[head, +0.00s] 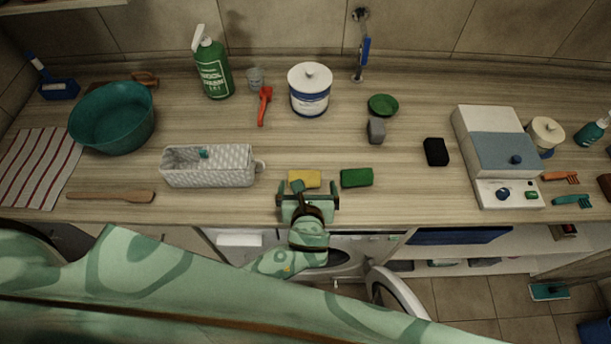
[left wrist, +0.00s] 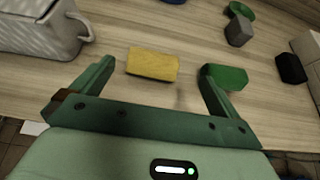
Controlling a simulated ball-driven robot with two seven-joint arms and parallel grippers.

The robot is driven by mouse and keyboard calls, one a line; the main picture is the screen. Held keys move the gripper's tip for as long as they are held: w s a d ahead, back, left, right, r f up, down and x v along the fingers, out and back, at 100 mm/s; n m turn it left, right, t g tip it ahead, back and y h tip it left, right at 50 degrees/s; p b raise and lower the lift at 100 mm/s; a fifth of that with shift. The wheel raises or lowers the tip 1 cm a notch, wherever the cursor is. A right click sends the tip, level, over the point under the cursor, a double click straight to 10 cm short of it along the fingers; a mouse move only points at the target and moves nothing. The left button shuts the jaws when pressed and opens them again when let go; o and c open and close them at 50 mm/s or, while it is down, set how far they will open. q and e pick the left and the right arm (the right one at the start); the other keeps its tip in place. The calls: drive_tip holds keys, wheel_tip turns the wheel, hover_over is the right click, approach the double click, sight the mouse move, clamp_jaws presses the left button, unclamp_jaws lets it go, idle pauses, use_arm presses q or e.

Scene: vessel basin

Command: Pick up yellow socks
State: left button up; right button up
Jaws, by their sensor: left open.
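The only yellow item at the front is a small, flat, block-shaped piece (head: 313,177), matching the yellow socks in colour; I cannot tell if it is fabric. It lies on the wooden counter and also shows in the left wrist view (left wrist: 152,65). My left gripper (head: 308,195) is open and empty at the counter's front edge, just in front of the yellow piece. In the left wrist view its fingers reach toward the piece, which lies ahead between them, apart from both. The gripper partly covers it in the head view. My right gripper is not in view.
A green block (head: 356,177) lies close right of the yellow piece, near my right-hand finger in the wrist view. A white woven basket (head: 208,177) stands to the left. A black block (head: 436,152) and grey block (head: 376,131) lie farther right. An open round door (head: 396,293) is below.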

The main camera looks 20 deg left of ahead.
sight(304, 176)
use_arm(q)
drive_tip(key=x, duration=0.4)
drive_tip(key=b+x, duration=0.1)
drive_tip(key=x, duration=0.1)
drive_tip(key=shift+a+f, duration=0.4)
drive_tip(key=c, duration=1)
